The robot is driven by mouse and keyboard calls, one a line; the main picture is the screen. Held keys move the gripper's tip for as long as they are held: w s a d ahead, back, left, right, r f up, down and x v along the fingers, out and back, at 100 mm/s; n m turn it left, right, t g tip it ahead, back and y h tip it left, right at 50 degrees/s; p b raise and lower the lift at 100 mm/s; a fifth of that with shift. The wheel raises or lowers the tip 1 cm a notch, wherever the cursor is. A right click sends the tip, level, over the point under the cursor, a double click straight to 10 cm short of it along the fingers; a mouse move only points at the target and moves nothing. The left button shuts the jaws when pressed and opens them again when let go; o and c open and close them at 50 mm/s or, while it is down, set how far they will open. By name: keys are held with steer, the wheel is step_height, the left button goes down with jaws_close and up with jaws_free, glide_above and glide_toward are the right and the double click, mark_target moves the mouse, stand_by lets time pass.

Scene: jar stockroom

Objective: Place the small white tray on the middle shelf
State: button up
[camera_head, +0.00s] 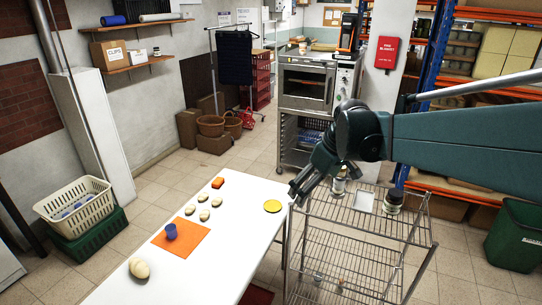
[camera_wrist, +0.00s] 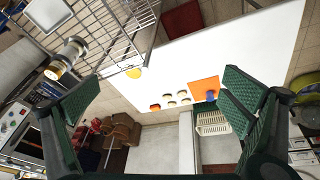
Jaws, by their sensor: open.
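The small white tray (camera_head: 364,202) lies flat on the top level of the wire shelf rack (camera_head: 432,243), between two jars. It also shows in the wrist view at the top left (camera_wrist: 48,13). The rack's middle shelf (camera_head: 350,247) is a wire level below, and its visible part looks empty. My gripper (camera_head: 300,190) is above the gap between the white table and the rack, left of the tray and apart from it. In the wrist view my gripper (camera_wrist: 160,95) has its green fingers wide apart with nothing between them.
A jar (camera_head: 339,184) stands near my gripper on the rack top, and another jar (camera_head: 392,202) stands right of the tray. The white table (camera_head: 215,265) holds an orange mat (camera_head: 190,243), a blue cup (camera_head: 171,231), a yellow disc (camera_head: 272,206) and several small pale items.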

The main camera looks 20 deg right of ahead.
steer(key=w+d+f+n, duration=0.15)
steer(key=w+d, duration=0.25)
steer(key=d, duration=0.4)
steer(key=n+g+y, duration=0.1)
steer(key=n+y, duration=0.2)
steer(key=n, duration=0.1)
glide_toward(363, 202)
steer(key=shift+a+r, duration=0.1)
steer(key=shift+r, duration=0.45)
steer(key=shift+f, duration=0.1)
steer(key=shift+x, duration=1.2)
steer(key=shift+f, duration=0.1)
steer(key=shift+d+p+x, duration=0.2)
steer(key=shift+p+x, duration=0.15)
steer(key=shift+x, duration=2.15)
